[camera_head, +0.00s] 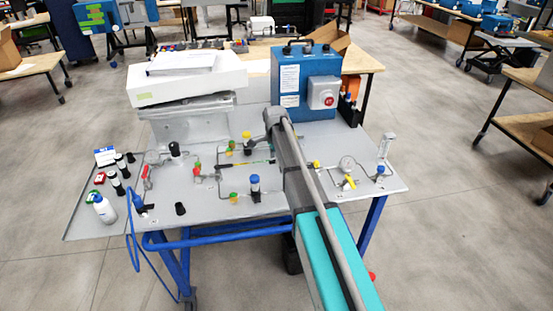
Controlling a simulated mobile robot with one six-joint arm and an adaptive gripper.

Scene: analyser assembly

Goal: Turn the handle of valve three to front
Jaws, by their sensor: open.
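A grey panel (215,207) on a blue-legged cart carries several small valves and fittings joined by thin tubing. Red-handled parts stand at the left (146,175) and left of the middle (197,167). A yellow-handled part (349,182) sits by a round gauge (347,163) at the right. A yellow-topped fitting (247,138) stands near the back. No number is readable, so I cannot tell which is valve three or how its handle points. My arm reaches over the panel from the lower right and hides part of it. My gripper's fingers do not show.
A blue box with a red button (290,84) and a white unit (185,78) stand at the back. A white bottle (104,210) and several dark vials are at the left. A blue-capped cylinder (254,187) stands left of my arm.

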